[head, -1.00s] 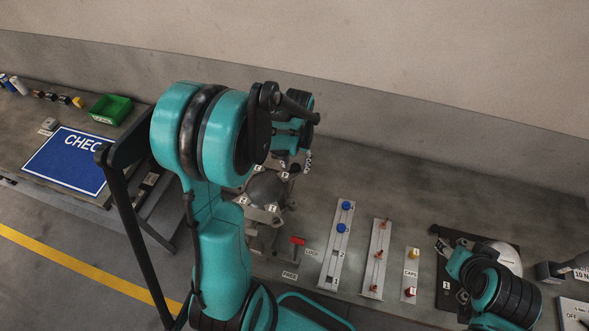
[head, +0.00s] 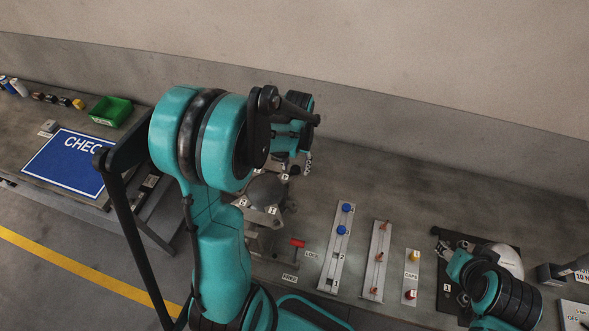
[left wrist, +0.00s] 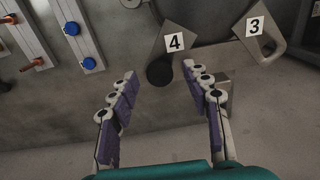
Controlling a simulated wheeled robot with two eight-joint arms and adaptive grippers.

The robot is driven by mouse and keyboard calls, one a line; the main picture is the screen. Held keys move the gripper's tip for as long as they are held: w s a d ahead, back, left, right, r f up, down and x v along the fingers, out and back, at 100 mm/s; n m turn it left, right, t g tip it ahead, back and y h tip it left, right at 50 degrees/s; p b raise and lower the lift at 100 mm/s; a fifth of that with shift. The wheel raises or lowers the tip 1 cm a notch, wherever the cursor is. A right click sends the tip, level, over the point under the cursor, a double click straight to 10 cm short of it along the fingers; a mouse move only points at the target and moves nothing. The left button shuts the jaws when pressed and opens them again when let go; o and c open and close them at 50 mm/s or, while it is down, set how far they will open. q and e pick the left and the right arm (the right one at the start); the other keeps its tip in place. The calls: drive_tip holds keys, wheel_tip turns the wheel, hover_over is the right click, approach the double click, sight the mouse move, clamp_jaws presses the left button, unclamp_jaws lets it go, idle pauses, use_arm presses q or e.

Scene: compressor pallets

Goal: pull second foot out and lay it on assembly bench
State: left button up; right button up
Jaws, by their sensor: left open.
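A dark round piece (left wrist: 160,72), possibly a foot, lies just ahead of the fingertips. It is beside the metal bracket labelled 4 (left wrist: 180,22); a bracket labelled 3 (left wrist: 268,42) is to its right. In the head view my left arm mostly hides the grey fixture (head: 263,240) with its dark rounded body (head: 268,190); my left gripper (head: 308,162) shows only in part. My right gripper (head: 447,246) is above a dark mat; its jaw opening is unclear.
On the assembly bench (head: 400,195) a strip with blue knobs (head: 334,262), a strip with orange pegs (head: 375,282) and a CAPS strip (head: 412,277) stand right of the fixture. A red lever (head: 297,243) is beside it. The bench back is clear.

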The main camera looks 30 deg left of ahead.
sight(296, 169)
idle(0.3)
use_arm(q)
clamp_jaws()
drive_tip(key=shift+r, duration=0.1)
drive_tip(key=shift+d+r+p, duration=0.1)
drive_tip(key=shift+r+p, duration=1.95)
drive_tip(key=shift+r, duration=0.9)
